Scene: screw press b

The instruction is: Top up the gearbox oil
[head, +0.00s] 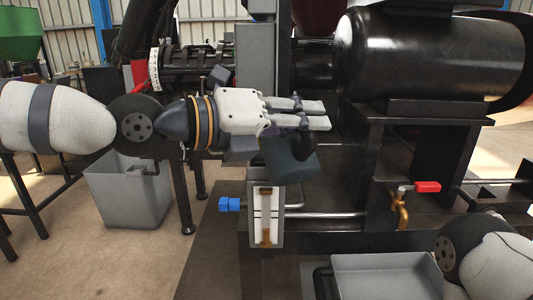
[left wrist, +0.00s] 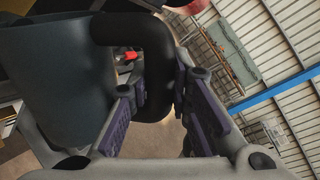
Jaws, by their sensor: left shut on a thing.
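My left gripper (head: 314,114) is shut on the black handle (left wrist: 150,52) of a dark blue-grey jug (head: 291,163). The jug hangs tilted below the fingers, in front of the machine; its body fills the left of the left wrist view (left wrist: 55,80). I cannot see its spout or contents. Below it is a sight gauge (head: 266,216) with a white face and brown at its top and bottom. A blue fitting (head: 229,204) sticks out left of the gauge. My right gripper is out of view; only part of that arm shows at lower right.
A brass tap (head: 401,208) with a red lever (head: 427,187) sits right of the gauge. A grey tray (head: 388,264) is at the bottom right. A grey bin (head: 128,190) stands on the floor at left. A black cylinder (head: 430,55) fills the upper right.

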